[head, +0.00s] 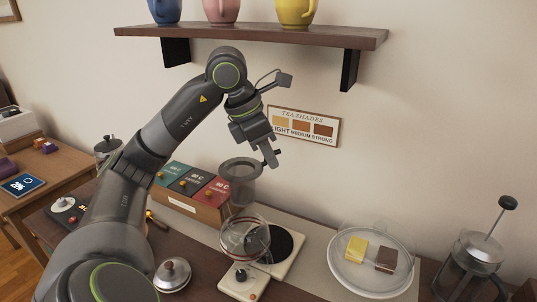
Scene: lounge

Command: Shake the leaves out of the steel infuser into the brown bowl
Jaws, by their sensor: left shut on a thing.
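My left gripper (268,156) reaches in over the counter and is shut at the rim of a grey, see-through mesh cup, which looks like the steel infuser (240,185). The infuser hangs upright, its open rim facing up, in front of the tea box. Its lower end is just above a clear glass vessel (240,236) with reddish bands. I cannot tell whether leaves are inside the infuser. I cannot make out a brown bowl; my left arm covers part of the counter. My right gripper is not in view.
A box with green, black and red panels (193,188) stands behind. A pale hot plate (288,262), a knobbed steel lid (172,276), a covered plate (340,272) and a glass press (470,262) share the counter. A shelf with mugs (250,37) hangs above.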

